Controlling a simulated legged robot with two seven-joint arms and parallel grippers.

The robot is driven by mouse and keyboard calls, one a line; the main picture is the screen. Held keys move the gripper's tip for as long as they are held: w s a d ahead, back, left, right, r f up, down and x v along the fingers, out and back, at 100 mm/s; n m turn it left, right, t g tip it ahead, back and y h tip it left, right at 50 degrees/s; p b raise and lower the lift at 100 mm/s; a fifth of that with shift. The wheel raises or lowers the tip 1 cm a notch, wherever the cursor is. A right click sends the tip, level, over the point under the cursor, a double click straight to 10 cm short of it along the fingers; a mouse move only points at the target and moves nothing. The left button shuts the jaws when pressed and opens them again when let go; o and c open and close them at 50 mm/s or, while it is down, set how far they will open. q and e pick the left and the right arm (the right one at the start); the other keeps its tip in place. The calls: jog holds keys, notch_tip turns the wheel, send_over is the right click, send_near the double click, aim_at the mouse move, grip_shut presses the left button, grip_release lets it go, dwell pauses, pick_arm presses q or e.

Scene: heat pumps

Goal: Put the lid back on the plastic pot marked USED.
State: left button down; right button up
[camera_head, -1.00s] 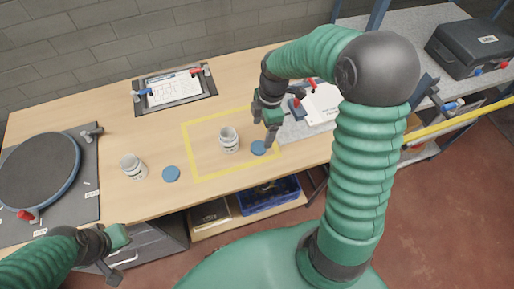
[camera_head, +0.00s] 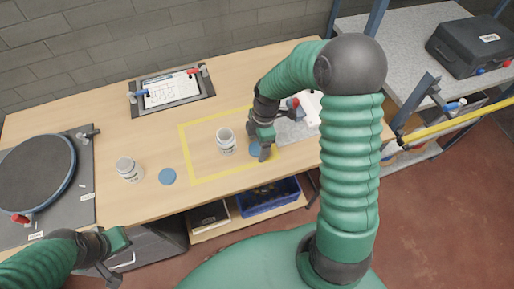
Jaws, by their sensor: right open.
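A white open pot (camera_head: 226,141) stands upright inside the yellow taped square on the bench. Its label is too small to read. A second white pot (camera_head: 129,169) stands further left, outside the tape. A blue lid (camera_head: 167,177) lies flat just right of that second pot. Another blue lid (camera_head: 254,150) lies inside the tape, right of the first pot and partly hidden by my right gripper. My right gripper (camera_head: 263,153) is open, pointing down at this lid. My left gripper (camera_head: 117,262) is off the bench's front edge at lower left; its jaws are unclear.
A round dark turntable (camera_head: 36,186) is at the left of the bench (camera_head: 95,125). A blue bin (camera_head: 268,197) is on the shelf below. A dark case (camera_head: 470,48) sits on the grey side table.

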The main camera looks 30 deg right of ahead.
jog(key=shift+s, duration=0.1)
jog(key=shift+c, duration=0.2)
jog(key=shift+a, duration=0.15)
jog(key=c, duration=1.4)
jog(key=shift+o, duration=0.2)
jog(key=shift+r, duration=0.15)
